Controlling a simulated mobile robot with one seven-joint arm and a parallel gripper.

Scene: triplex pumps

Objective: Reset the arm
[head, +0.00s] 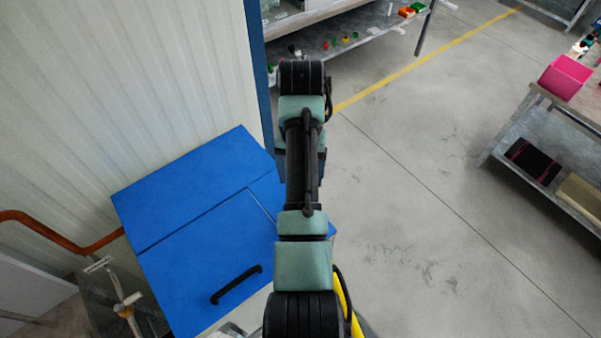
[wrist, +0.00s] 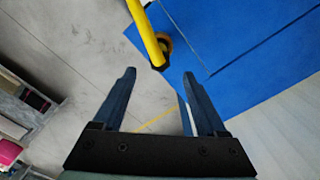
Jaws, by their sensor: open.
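My gripper (wrist: 158,92) shows in the wrist view with its two dark fingers spread apart. It is open, and nothing is held between the fingers. My arm stretches up the middle of the head view, and the gripper itself cannot be made out there. A blue cabinet or box (head: 205,255) with a black handle (head: 236,284) stands to the left of my arm. Its blue surface (wrist: 245,50) fills the upper right of the wrist view. A yellow bar (wrist: 144,32) comes down from the top of the wrist view, beyond the fingertips.
A white ribbed wall (head: 120,90) is at left, with an orange pipe (head: 60,231). A shelf with small coloured parts (head: 345,40) stands at the back. A rack at right holds a pink bin (head: 565,77). The grey floor (head: 430,200) right of my arm is clear.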

